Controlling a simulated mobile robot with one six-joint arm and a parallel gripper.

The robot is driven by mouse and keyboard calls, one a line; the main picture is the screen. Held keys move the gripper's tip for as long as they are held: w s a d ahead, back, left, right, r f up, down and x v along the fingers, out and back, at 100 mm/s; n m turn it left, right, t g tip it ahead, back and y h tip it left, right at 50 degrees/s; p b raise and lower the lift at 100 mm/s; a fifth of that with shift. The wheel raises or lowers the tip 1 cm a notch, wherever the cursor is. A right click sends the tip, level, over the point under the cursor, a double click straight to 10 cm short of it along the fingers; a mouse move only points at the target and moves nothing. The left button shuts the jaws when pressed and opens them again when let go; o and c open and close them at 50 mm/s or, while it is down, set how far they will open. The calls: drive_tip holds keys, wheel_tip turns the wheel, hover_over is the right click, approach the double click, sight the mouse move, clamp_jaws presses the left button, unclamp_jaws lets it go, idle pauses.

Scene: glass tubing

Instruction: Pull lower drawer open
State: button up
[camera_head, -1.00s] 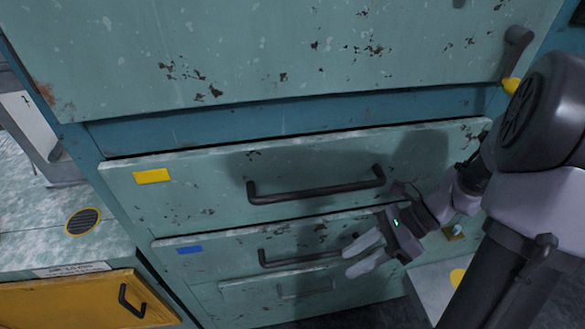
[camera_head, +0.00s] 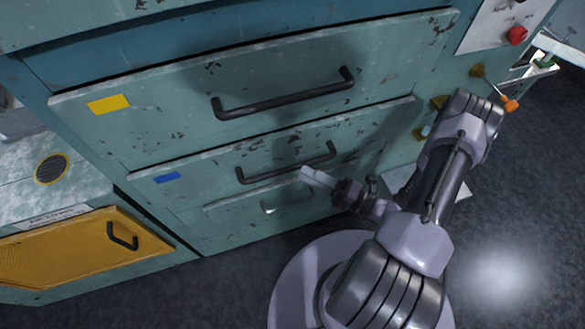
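The cabinet has a stack of worn green drawers. The blue-tagged drawer (camera_head: 215,180) has a dark bar handle (camera_head: 285,166). Below it is another front (camera_head: 235,227) with a small grey handle (camera_head: 287,201), partly behind my gripper. The yellow-tagged drawer (camera_head: 180,115) with a larger dark handle (camera_head: 283,98) is above. My gripper (camera_head: 310,174) is at the blue-tagged drawer, with its pale fingertips close below the right part of that handle. I cannot tell whether they touch it. The fingers overlap in this view, so their opening is unclear.
A yellow cabinet door (camera_head: 80,250) with a dark handle is at lower left. A speckled counter (camera_head: 85,185) stands above it. Red and orange knobs (camera_head: 510,105) are at upper right.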

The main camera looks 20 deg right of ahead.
sight(292, 166)
drive_tip(key=x, duration=0.5)
drive_tip(key=shift+b, duration=0.4)
clamp_jaws()
idle(0.9)
